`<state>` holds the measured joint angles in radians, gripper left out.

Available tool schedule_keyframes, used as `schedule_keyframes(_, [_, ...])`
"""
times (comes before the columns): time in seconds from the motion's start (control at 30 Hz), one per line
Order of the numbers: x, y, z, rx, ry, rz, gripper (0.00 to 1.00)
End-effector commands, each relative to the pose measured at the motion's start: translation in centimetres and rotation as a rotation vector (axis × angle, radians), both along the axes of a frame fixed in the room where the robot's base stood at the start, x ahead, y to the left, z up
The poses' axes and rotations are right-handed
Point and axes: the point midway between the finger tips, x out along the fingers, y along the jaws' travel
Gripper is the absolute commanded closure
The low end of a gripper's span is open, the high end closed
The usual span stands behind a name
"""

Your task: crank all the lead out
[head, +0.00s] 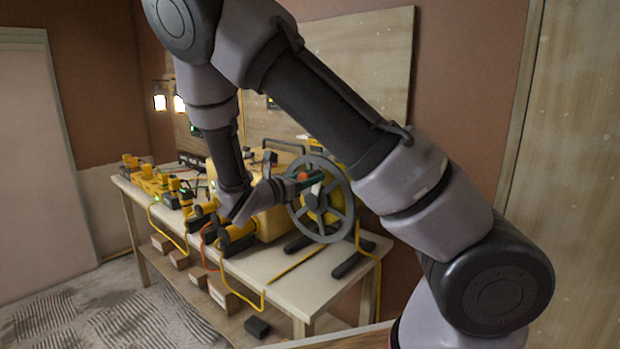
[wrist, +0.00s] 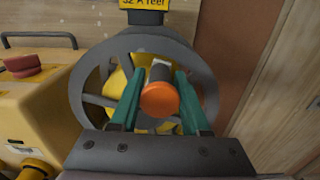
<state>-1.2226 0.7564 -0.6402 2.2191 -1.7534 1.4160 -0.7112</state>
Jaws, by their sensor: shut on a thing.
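A cable reel (head: 325,235) with a grey spoked wheel and yellow lead wound inside stands on black feet at the near right end of the workbench. It also fills the middle of the wrist view (wrist: 88,88). My gripper (head: 306,181) is at the reel's upper left face. In the wrist view its green fingers (wrist: 158,98) are shut on the crank handle (wrist: 159,99), which has an orange end. Yellow lead (head: 362,258) hangs from the reel's right side and more lies across the bench top. How much remains on the drum is partly hidden by the wheel.
The workbench (head: 300,271) holds a yellow case (head: 268,222) left of the reel and several yellow power tools (head: 152,182) further left. Boxes (head: 222,293) sit on the lower shelf. Orange and yellow leads hang over the front edge. A wooden board leans behind.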

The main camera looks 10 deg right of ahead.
Motion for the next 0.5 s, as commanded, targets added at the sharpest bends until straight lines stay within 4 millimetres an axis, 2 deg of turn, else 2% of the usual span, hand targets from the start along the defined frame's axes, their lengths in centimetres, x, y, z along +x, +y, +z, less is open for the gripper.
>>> schedule_keyframes(0.33, [0.05, 0.11, -0.02, -0.004, 0.007, 0.001, 1.00])
schedule_keyframes(0.5, [0.88, 0.72, 0.15, -0.062, 0.087, 0.001, 1.00])
